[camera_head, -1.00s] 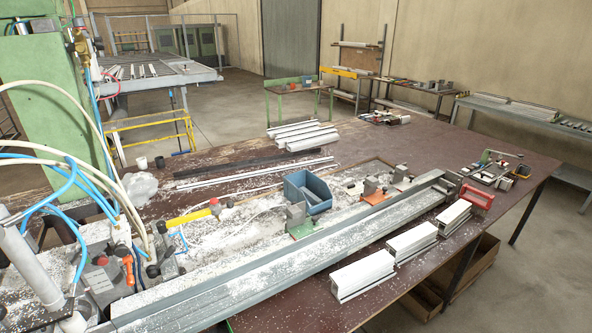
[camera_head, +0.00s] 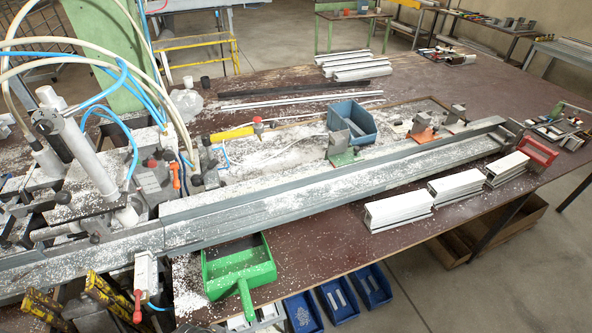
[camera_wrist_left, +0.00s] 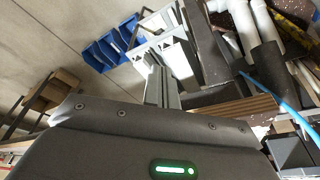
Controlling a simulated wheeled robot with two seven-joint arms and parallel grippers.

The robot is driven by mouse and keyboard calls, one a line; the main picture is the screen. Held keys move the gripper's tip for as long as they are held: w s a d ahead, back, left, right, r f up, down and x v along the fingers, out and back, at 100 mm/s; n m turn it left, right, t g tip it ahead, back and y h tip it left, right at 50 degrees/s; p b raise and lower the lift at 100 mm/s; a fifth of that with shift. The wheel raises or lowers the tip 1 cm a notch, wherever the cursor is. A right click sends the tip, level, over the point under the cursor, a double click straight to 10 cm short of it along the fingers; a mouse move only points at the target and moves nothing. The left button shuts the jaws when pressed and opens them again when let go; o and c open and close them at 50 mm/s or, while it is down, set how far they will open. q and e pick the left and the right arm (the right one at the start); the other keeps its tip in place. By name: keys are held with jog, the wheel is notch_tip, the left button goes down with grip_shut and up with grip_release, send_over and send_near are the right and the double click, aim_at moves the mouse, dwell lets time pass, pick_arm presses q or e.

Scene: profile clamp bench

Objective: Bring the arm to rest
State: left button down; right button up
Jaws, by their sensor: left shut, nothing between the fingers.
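In the left wrist view, the dark housing of my left gripper (camera_wrist_left: 162,78) fills the bottom, with a lit green strip on it. Its fingers stand close together, shut with nothing held. Neither arm shows in the head view, and my right gripper is not seen in either view. The wrist view past the fingers looks at the bench from an odd, tilted angle, with blue bins (camera_wrist_left: 108,45) and pale floor beyond.
The bench carries a long metal rail (camera_head: 330,190), a clamp unit with hoses (camera_head: 110,185), a blue bin (camera_head: 358,120), white profile pieces (camera_head: 398,211) and a green dustpan (camera_head: 238,268). White shavings lie about. Blue bins (camera_head: 338,298) hang below the front edge. Floor is clear at lower right.

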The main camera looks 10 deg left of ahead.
pick_arm(q)
jog(key=s+f+g+b, duration=0.1)
jog(key=s+f+b, duration=0.15)
jog(key=f, duration=0.85)
jog(key=s+f+b, duration=0.2)
jog(key=s+f, duration=0.1)
jog(key=f, duration=0.8)
jog(key=s+a+f+b, duration=0.1)
jog(key=s+f+b, duration=0.1)
jog(key=s+f, duration=0.5)
jog(key=s+a+f+g+b, duration=0.1)
jog(key=s+a+f+b, duration=0.1)
jog(key=s+f, duration=0.5)
notch_tip(320, 180, down, 3)
jog(key=shift+r+b, duration=0.2)
jog(key=shift+b, duration=0.1)
